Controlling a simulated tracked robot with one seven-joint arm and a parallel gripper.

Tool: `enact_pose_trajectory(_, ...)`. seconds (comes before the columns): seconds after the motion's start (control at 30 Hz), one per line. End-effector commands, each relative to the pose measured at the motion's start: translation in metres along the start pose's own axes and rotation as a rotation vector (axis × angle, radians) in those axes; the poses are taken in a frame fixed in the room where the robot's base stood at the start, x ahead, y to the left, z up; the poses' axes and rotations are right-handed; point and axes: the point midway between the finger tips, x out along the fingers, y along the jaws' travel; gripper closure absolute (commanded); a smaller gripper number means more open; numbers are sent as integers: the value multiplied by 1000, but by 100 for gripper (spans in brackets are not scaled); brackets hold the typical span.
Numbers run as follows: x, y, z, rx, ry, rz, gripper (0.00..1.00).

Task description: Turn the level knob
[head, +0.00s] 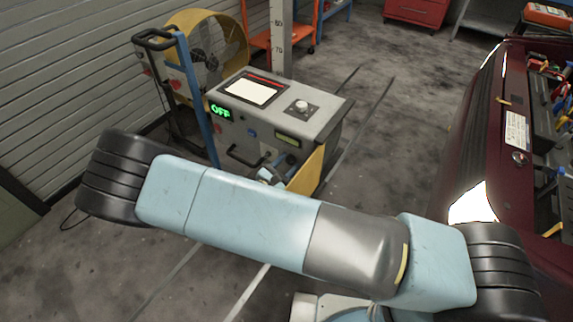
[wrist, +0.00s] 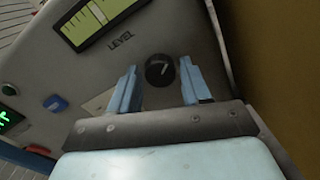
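The level knob (wrist: 159,71) is a black round knob with a light pointer line, on the grey panel under the word LEVEL in the wrist view. My gripper (wrist: 158,84) is open in the wrist view, with one blue finger on each side of the knob in the picture. Gaps show between the knob and both fingers, and I cannot tell how far the fingertips are from the panel. A yellow-green level gauge (wrist: 92,18) sits above the knob. In the head view, my gripper (head: 270,174) is small and partly hidden by my arm at the console's front; the knob cannot be made out there.
The grey console (head: 240,118) shows a green OFF sign (head: 221,112) and a knob on its top (head: 301,106). A blue button (wrist: 55,103) lies left of my gripper. A yellow panel (head: 307,172) stands close on the right. A dark red car (head: 480,120) is at the far right.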

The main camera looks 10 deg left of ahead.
Motion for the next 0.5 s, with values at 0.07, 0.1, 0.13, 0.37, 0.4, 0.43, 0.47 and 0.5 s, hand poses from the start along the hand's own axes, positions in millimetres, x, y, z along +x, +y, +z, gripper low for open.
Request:
enact_pose_trajectory(0.07, 0, 0, 0, 0, 0, 0, 61)
enact_pose_trajectory(0.1, 0, 0, 0, 0, 0, 0, 64)
enact_pose_trajectory(0.13, 0, 0, 0, 0, 0, 0, 67)
enact_pose_trajectory(0.37, 0, 0, 0, 0, 0, 0, 89)
enact_pose_trajectory(0.4, 0, 0, 0, 0, 0, 0, 93)
enact_pose_trajectory(0.43, 0, 0, 0, 0, 0, -1, 93)
enact_pose_trajectory(0.47, 0, 0, 0, -1, 0, -1, 93)
enact_pose_trajectory(0.5, 0, 0, 0, -7, 0, -1, 93)
